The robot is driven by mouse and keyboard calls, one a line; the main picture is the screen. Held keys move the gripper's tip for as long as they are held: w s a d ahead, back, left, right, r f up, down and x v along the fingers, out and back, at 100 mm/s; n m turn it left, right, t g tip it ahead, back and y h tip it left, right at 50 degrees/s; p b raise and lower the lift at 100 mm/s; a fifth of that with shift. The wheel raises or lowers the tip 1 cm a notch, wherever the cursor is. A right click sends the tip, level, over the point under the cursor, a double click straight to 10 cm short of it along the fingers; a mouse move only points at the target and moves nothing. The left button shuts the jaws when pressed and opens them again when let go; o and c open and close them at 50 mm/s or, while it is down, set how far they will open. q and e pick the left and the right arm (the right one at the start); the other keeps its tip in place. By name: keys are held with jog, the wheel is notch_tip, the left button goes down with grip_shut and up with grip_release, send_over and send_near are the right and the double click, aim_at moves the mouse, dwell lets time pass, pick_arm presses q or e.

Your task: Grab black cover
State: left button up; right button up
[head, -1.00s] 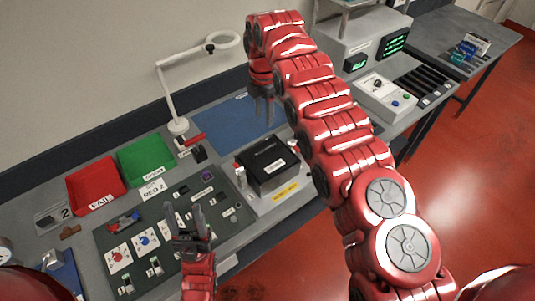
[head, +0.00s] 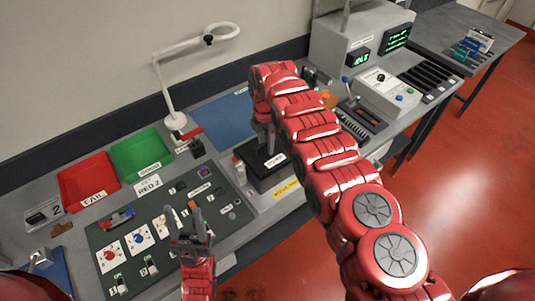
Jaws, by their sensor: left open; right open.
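The black cover (head: 269,174) is the dark box-like piece with a small white label, on a grey stand with a yellow label at the middle of the bench. My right gripper (head: 264,146) points down at the cover's back part, and its arm hides part of it. Its fingers are small and dark here; I cannot tell whether they touch the cover. My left gripper (head: 187,224) is open and empty, fingers up, over the dark mat, to the left of the cover.
A dark mat (head: 110,229) with coloured cards lies at left. Red (head: 88,181) and green (head: 142,155) trays stand behind it. A control box (head: 389,92) and a grey machine with displays (head: 340,38) stand at right.

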jog(key=shift+s+r, duration=0.1)
grip_shut()
dwell(1.3)
